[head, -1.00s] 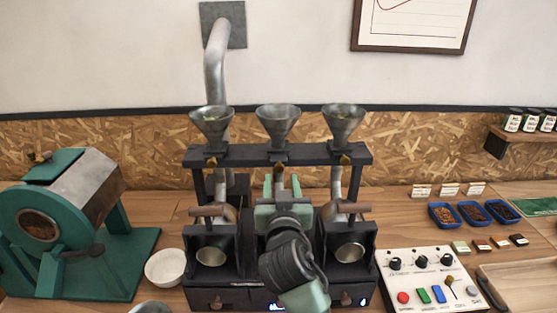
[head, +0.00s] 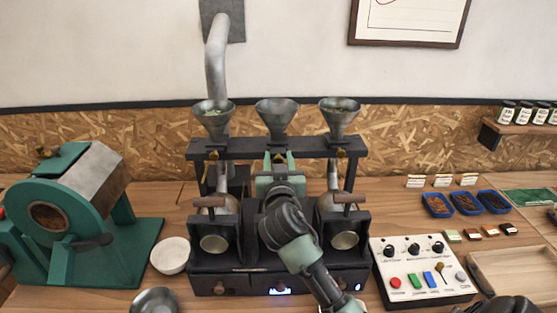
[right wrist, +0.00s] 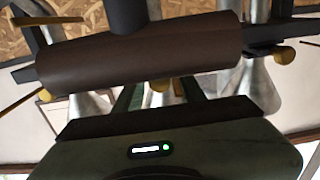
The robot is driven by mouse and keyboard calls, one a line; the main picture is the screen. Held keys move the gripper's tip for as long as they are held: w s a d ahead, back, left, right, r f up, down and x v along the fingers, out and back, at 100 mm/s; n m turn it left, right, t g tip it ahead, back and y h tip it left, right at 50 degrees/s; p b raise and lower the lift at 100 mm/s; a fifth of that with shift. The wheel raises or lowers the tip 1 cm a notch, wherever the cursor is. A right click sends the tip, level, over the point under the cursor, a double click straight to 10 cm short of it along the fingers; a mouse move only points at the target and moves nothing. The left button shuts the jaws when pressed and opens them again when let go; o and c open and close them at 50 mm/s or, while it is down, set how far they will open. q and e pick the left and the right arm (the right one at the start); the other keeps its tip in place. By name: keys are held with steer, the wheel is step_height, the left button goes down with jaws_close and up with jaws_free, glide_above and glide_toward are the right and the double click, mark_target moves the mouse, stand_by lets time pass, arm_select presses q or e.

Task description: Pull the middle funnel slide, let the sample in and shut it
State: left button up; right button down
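The grey metal middle funnel (head: 277,115) stands in a black rack over the middle roaster, between two like funnels. Whether it holds beans I cannot tell. Its small brass slide knob (right wrist: 160,86) shows between my right gripper's fingers in the right wrist view. My right gripper (head: 279,161) reaches up in front of the rack, under the middle funnel. Its green fingers (right wrist: 163,92) stand apart on either side of the knob, with gaps visible. A brown handle (right wrist: 140,50) partly covers the fingertips. My arm hides most of the middle roaster.
The left funnel (head: 214,118) and right funnel (head: 340,115) flank the middle one, with wooden handles below. A green roaster (head: 75,220) and a white bowl (head: 170,255) stand left. A control box (head: 420,268) and blue trays (head: 468,204) are on the right.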

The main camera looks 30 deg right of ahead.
steer(key=shift+s+a+f+b, duration=0.2)
steer(key=shift+s+b, duration=0.1)
steer(key=shift+b, duration=0.1)
steer(key=c, duration=1.2)
jaws_free()
steer(key=shift+c, duration=0.2)
steer(key=shift+b+v, duration=1.4)
steer(key=shift+v, duration=2.4)
steer(key=shift+c, duration=0.3)
